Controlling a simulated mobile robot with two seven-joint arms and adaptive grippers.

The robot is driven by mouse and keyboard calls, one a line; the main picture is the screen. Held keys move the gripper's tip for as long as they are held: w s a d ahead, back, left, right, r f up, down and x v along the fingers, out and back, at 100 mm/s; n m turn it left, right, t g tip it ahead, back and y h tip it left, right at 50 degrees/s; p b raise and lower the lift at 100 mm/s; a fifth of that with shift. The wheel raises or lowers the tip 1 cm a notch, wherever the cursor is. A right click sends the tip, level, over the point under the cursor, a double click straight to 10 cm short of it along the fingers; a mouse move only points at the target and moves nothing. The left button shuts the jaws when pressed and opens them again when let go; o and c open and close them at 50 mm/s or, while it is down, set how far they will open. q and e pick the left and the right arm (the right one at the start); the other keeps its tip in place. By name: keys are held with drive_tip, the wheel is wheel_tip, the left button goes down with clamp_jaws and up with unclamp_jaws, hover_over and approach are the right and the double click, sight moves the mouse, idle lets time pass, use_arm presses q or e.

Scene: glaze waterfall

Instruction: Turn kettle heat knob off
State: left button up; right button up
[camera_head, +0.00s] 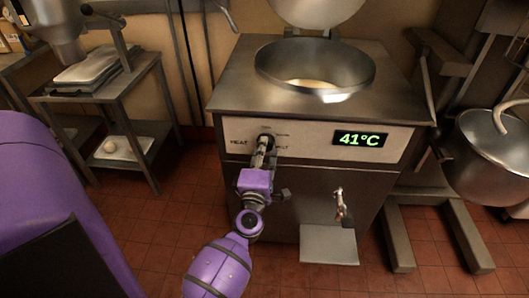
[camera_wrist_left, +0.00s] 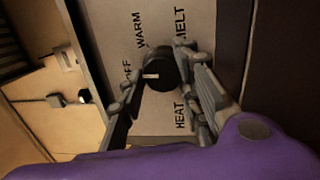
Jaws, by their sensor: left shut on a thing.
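The kettle (camera_head: 230,92) is a steel cabinet with a round opening on top, holding something pale. Its black heat knob (camera_wrist_left: 161,70) is on the pale front panel (camera_head: 305,145), among printed labels reading WARM, MELT, HEAT and a partly hidden one ending in FF. A pale mark on the knob faces the label ending in FF. My left gripper (camera_head: 262,150) is at the panel, largely covering the knob in the head view. In the left wrist view its fingers (camera_wrist_left: 160,82) are shut on the knob, one on each side. My right gripper is not in view.
A green display (camera_head: 361,139) reads 41°C. A tap (camera_head: 341,204) sticks out below, above a low metal shelf (camera_head: 329,245). A steel side table (camera_head: 100,82) stands left, and a mixer bowl (camera_head: 486,155) right. The tiled floor is open between table and kettle.

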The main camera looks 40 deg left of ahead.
use_arm(q)
drive_tip(key=shift+w+r+n, duration=0.1)
drive_tip(key=shift+r+n, duration=0.4)
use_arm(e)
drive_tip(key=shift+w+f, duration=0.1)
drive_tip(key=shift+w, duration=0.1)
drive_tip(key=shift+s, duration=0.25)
use_arm(q)
drive_tip(key=o, duration=1)
drive_tip(key=shift+o, duration=0.2)
drive_tip(key=shift+f, duration=0.1)
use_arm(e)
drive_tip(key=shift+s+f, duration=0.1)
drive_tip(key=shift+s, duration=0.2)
use_arm(q)
drive_tip(key=shift+f, duration=0.1)
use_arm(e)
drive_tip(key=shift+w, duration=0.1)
use_arm(q)
drive_tip(key=v, duration=1.2)
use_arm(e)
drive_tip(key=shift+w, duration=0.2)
use_arm(q)
drive_tip(key=shift+d, duration=0.1)
